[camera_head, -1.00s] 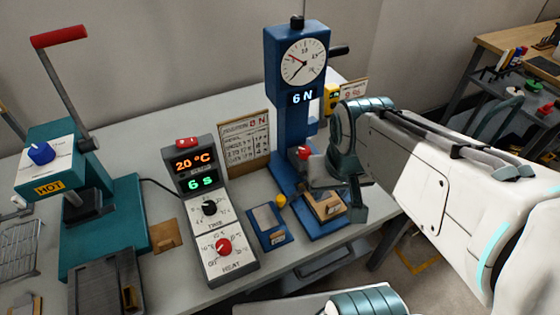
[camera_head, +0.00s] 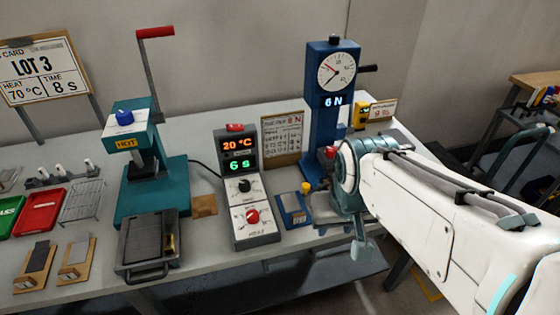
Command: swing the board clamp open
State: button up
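The blue force tester (camera_head: 325,125) stands at the back right of the bench, with a round dial and a display reading 6 N. A red knob (camera_head: 330,152) shows low on its front. The tester's base and the board there are mostly hidden behind my arm. A small blue plate with a yellow knob (camera_head: 305,187) lies just left of the base. I cannot tell for certain which part is the board clamp. My gripper (camera_head: 362,250) points down in front of the tester base, near the bench's front edge. Its finger gap is not clear, and I see nothing held.
A grey control box (camera_head: 247,190) reads 20 °C and 6 s. Left of it stands a teal hot press (camera_head: 140,185) with a raised red-handled lever (camera_head: 155,32). Red (camera_head: 40,212) and green trays, a wire rack and sample boards lie farther left. A lot card stands behind.

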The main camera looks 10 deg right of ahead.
aim_at(306, 187)
jog(key=u, duration=1.05)
jog(key=i, duration=0.45)
jog(key=z, duration=1.35)
